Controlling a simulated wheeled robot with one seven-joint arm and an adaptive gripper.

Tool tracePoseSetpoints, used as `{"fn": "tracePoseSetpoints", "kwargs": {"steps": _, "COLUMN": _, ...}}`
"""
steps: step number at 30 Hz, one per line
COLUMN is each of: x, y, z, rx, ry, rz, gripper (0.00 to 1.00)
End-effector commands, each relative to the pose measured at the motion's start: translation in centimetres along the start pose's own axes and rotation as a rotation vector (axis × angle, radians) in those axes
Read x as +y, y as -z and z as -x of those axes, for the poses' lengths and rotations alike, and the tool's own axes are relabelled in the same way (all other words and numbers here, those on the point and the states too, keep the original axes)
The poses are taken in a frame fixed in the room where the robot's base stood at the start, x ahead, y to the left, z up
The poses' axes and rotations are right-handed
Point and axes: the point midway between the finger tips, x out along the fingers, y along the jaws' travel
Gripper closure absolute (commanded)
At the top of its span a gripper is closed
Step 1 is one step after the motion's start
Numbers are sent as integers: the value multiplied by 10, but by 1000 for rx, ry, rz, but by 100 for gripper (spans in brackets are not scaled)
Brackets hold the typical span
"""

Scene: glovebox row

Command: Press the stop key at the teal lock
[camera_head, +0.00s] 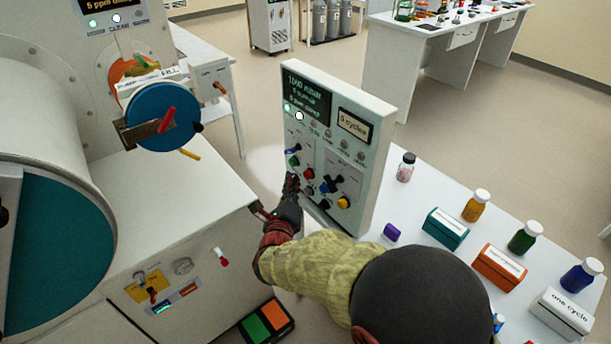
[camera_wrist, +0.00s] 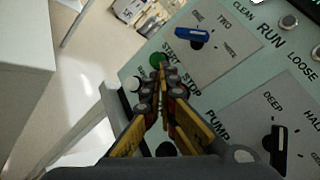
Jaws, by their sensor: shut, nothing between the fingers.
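The control panel (camera_head: 330,140) stands upright at the bench's end, with a dark screen, knobs and coloured keys. A green key (camera_head: 294,161) and a red key (camera_head: 309,173) sit on its left side. In the wrist view the green key (camera_wrist: 157,59) lies by the START label; the STOP label (camera_wrist: 191,84) is beside my fingertips, and its key is hidden behind them. My gripper (camera_head: 291,180) is shut and empty, close to the panel's lower left; its fingers also show in the wrist view (camera_wrist: 165,84). Contact cannot be told. The teal lock door (camera_head: 62,250) is at lower left.
A blue disc door (camera_head: 160,115) is on the chamber at left. A blue knob (camera_wrist: 192,34) and a black knob (camera_wrist: 278,138) stick out near my fingers. Bottles and small boxes, such as an orange box (camera_head: 499,267), stand on the white bench at right.

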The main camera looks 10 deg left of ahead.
Motion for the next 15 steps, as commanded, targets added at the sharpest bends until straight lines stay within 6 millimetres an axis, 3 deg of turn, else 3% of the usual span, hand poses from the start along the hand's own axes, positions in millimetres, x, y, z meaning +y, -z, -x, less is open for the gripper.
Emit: {"fn": "tracePoseSetpoints", "kwargs": {"steps": 15, "x": 20, "y": -21, "z": 28, "rx": 0, "ry": 0, "rz": 0, "gripper": 100}}
